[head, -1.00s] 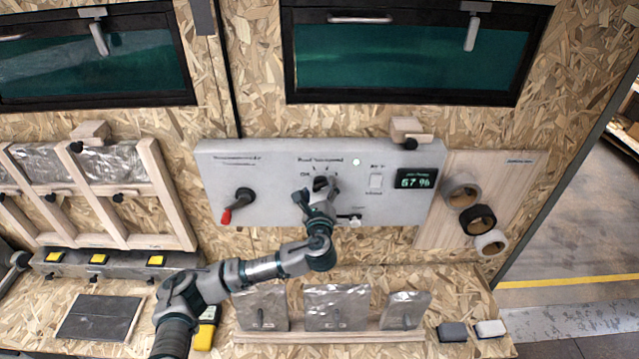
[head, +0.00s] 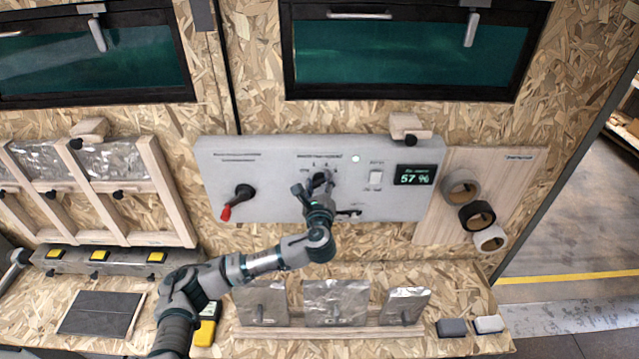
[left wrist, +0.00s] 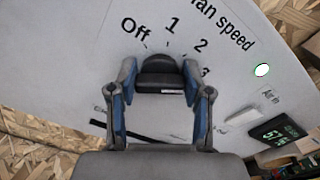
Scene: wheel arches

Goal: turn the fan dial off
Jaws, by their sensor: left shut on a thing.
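The fan dial (left wrist: 160,65) is a dark round knob on the pale grey control panel (head: 275,205). In the left wrist view, "Off", "1", "2" and "3" are printed around its far side, under the words "fan speed". My left gripper (left wrist: 160,85) is shut on the dial, with one blue-padded finger on each side. In the head view, my left gripper (head: 316,187) reaches the panel from below and partly covers the dial. I cannot tell exactly which mark the dial points to. My right gripper is not in view.
A red-tipped black lever (head: 235,203) sits left of the dial. A white switch (head: 376,177) and a lit percent display (head: 415,175) are to its right. Tape rolls (head: 477,217) hang beyond the panel. Silvery pouches (head: 337,302) stand on the bench below.

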